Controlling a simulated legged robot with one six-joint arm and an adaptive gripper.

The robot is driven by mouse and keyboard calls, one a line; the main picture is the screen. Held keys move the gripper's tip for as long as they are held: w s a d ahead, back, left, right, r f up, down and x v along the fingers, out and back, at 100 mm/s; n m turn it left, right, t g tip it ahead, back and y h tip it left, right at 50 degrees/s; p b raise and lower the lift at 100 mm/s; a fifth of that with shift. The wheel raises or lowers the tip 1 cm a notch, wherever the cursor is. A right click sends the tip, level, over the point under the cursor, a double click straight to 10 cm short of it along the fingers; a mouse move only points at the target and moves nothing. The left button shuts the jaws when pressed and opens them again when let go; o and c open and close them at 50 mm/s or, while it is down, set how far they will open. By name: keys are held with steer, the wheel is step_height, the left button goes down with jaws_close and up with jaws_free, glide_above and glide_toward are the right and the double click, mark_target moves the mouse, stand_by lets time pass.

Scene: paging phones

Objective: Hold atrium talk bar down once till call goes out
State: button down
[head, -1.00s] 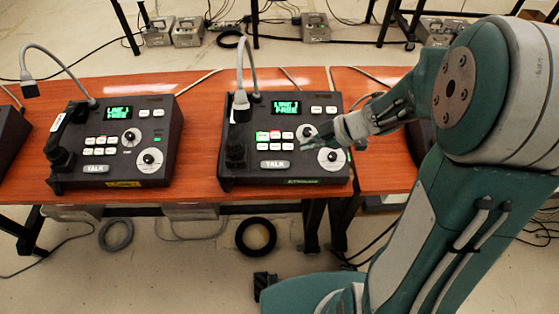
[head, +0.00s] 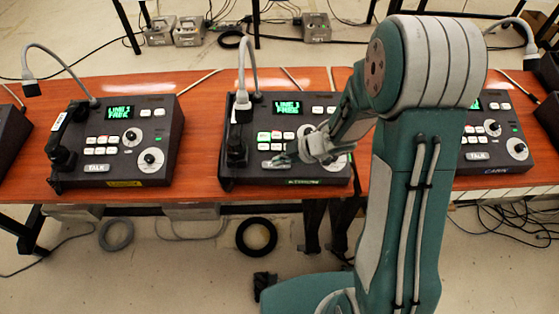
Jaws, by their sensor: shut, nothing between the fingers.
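The middle paging phone (head: 240,180) is a dark desk console with a green label on its front edge; the label is too small to read surely. Its green screen (head: 287,107) reads "LINE 1 FREE". Its pale talk bar (head: 268,164) is at the front, partly hidden by my gripper. My gripper (head: 284,159) is shut and empty, with its tips at the right part of the talk bar. I cannot tell whether they touch or press it. My gripper and wrist also cover part of the lower knob.
A like phone (head: 118,165) with a yellow label stands at the left, its screen also reading "LINE 1 FREE". Another phone (head: 480,172) stands at the right, partly behind my arm. A gooseneck microphone (head: 242,98) rises at the middle phone's back left.

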steer(key=shift+w+f, duration=0.15)
steer(key=shift+f, duration=0.4)
